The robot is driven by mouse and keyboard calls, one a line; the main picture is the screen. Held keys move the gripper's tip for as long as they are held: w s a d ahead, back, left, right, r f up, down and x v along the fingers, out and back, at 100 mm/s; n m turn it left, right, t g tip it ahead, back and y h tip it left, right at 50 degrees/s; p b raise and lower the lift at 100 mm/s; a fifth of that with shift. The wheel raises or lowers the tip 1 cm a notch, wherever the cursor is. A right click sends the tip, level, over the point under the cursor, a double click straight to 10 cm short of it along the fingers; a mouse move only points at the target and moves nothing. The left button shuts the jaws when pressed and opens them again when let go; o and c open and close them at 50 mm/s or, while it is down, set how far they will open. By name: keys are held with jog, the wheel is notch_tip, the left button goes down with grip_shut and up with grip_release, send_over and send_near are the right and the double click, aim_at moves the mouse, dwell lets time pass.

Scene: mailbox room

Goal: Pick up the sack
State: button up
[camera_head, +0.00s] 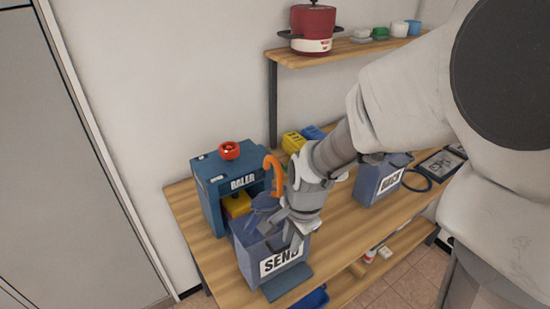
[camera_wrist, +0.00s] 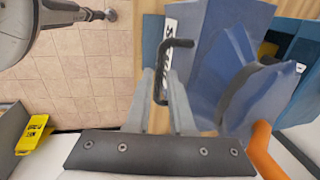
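The blue sack (camera_wrist: 245,95), gathered by a dark band, shows at the right of the wrist view. In the head view a blue shape that looks like it (camera_head: 264,204) is at the top of the blue SEND bin (camera_head: 250,246), partly hidden by my wrist. My gripper (camera_head: 298,232) is at the bin's front upper edge, beside the sack and not around it. In the wrist view its two fingers (camera_wrist: 160,78) are apart, with a black bent handle (camera_wrist: 178,43) showing between them. I cannot tell whether they touch the handle.
A blue BALER machine (camera_head: 208,195) with a red knob stands behind the SEND bin. An orange hook-shaped part (camera_head: 273,172) is close to my wrist. Another blue bin (camera_head: 378,182) stands to the right on the wooden table (camera_head: 338,225). A shelf (camera_head: 330,53) with a red pot is above.

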jog(key=f, duration=0.4)
jog(key=w+f, duration=0.1)
jog(key=shift+a+f, duration=0.3)
jog(key=shift+f, duration=0.1)
grip_shut()
dwell(1.2)
